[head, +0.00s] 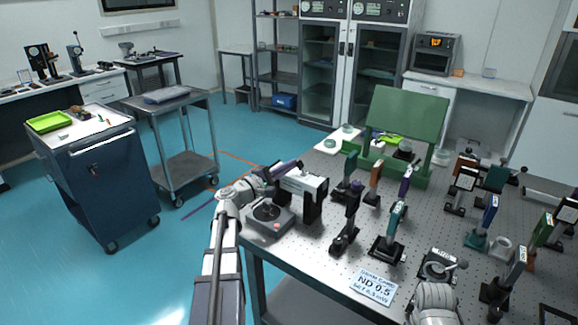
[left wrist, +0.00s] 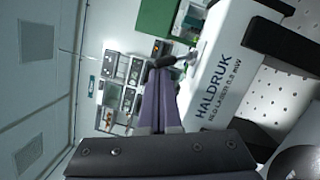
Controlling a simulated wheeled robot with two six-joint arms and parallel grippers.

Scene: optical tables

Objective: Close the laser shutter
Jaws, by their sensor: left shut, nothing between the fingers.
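The laser (head: 303,181) is a white box on black supports at the table's near left corner. In the left wrist view its white side (left wrist: 222,82) reads HALDRUK. A small lever with a dark end and a pale metal base (left wrist: 190,57) stands at the laser's edge in that view; I cannot tell whether the shutter is open or closed. My left gripper (head: 296,164) is shut and empty, its purple fingers together over the laser's far left end. In the wrist view the fingertips (left wrist: 159,76) are close to the lever's dark end; contact is unclear. My right gripper is not visible.
A green panel (head: 408,113) stands behind.

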